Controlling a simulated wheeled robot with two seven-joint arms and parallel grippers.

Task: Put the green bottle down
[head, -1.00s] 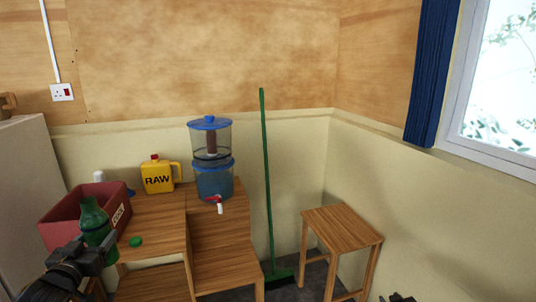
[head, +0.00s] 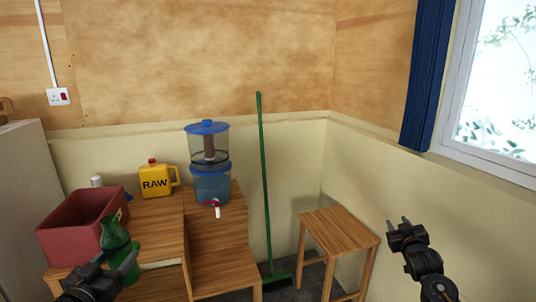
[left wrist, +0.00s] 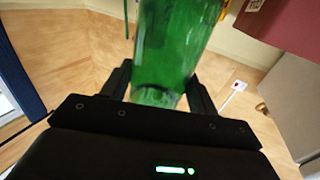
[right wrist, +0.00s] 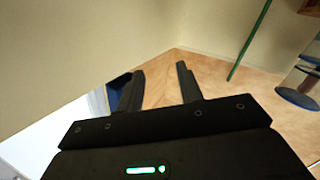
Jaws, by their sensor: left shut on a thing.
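The green bottle (head: 113,234) is in my left gripper (head: 117,265), in front of the table's left part. It tilts a little, its neck leaning left towards the red crate. In the left wrist view the bottle (left wrist: 168,50) sits between the two fingers, which are shut on it. In the head view its lower part is partly behind the fingers. I cannot tell whether its base touches anything. My right gripper (head: 399,221) is raised at the right, with its fingers apart and nothing between them; the right wrist view shows the same empty gap (right wrist: 162,88).
The red crate (head: 65,243) stands on the wooden table (head: 158,228), left of the bottle. A yellow RAW jug (head: 155,182) and a water dispenser (head: 209,165) stand behind. A green broom (head: 264,190) leans at the wall near a wooden stool (head: 338,232). The stool top is clear.

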